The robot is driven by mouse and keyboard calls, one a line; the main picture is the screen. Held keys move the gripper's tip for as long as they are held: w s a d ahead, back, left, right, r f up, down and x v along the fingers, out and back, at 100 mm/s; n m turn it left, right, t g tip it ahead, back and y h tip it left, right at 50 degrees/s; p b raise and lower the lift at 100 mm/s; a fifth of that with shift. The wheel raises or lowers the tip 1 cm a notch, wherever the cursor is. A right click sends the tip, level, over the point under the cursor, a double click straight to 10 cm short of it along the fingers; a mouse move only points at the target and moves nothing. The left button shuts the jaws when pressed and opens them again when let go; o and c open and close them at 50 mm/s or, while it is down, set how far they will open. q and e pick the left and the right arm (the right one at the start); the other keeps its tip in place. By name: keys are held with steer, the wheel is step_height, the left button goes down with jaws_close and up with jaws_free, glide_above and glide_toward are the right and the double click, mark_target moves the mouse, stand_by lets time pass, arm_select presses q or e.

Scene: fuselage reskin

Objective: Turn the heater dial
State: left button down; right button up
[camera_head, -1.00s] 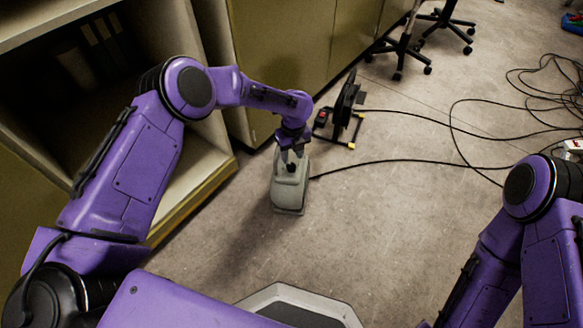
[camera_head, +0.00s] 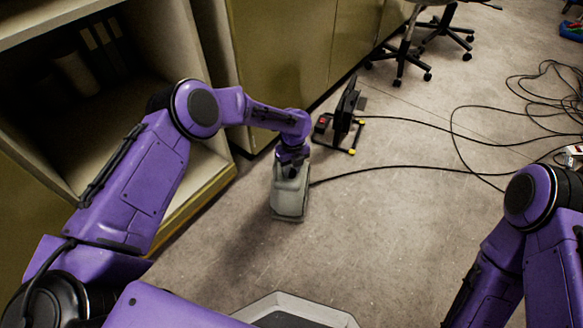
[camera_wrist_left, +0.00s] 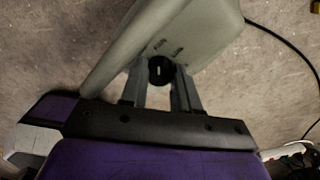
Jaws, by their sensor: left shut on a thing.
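The heater (camera_head: 288,197) is a grey-green box standing on the floor, with a black cable running off to the right. Its black round dial (camera_wrist_left: 160,70) shows in the left wrist view near the edge of the heater's top (camera_wrist_left: 190,35). My left gripper (camera_head: 291,165) is over the heater's top and hides the dial in the head view. In the left wrist view the two grey fingers of my left gripper (camera_wrist_left: 161,78) stand on either side of the dial and are shut on it. My right gripper is not in view; only my right arm shows at the right.
A black fan-like device (camera_head: 344,113) with yellow feet stands behind the heater. An open shelf cabinet (camera_head: 190,205) is at the left. Office chairs (camera_head: 425,45) are at the back. Black cables (camera_head: 455,125) cross the right floor. The floor in front is clear.

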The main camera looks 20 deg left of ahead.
mark_target(292, 170)
arm_select(q)
steer(key=n+p, duration=0.1)
steer(key=n, duration=0.3)
steer(key=shift+p, duration=0.3)
steer(key=shift+n+p, duration=0.4)
steer(key=shift+n, duration=1.9)
steer(key=c, duration=1.1)
jaws_free()
steer(key=shift+r, duration=0.1)
step_height(292, 170, up, 10)
steer(key=p, duration=0.3)
steer(key=shift+w+r+p, duration=0.15)
steer(key=shift+p, duration=0.25)
